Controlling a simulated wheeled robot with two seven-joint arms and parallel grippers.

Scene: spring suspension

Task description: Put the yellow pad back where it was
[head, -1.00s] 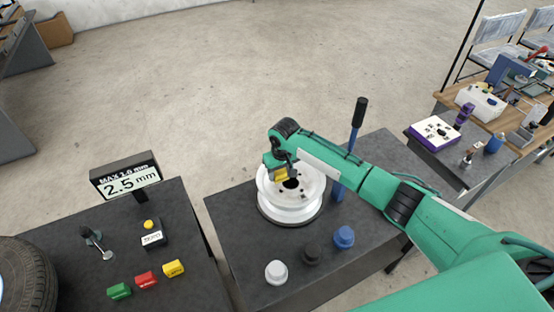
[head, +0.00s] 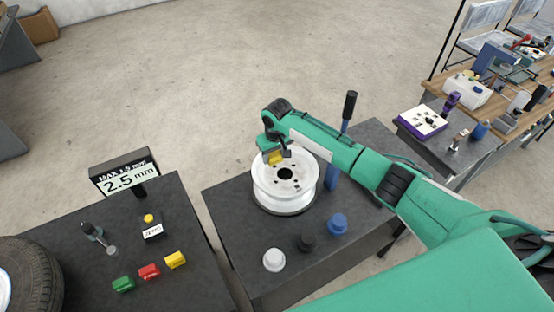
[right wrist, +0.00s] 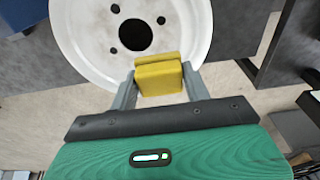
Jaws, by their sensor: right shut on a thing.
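My right gripper (head: 275,156) is shut on a yellow pad (head: 274,158), over the far left part of a white wheel rim (head: 284,198). In the right wrist view the yellow pad (right wrist: 160,76) sits between the two fingers of my gripper (right wrist: 163,84), in front of the white rim (right wrist: 88,45). I cannot tell whether the pad touches the rim. My left gripper is not in view.
The rim stands on a dark table (head: 232,215) with a blue lever (head: 348,110) and white (head: 273,260), black (head: 307,242) and blue (head: 337,224) knobs. The left table holds a display reading 2.5 mm (head: 125,178), a yellow-button box (head: 151,225) and a tire (head: 30,275).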

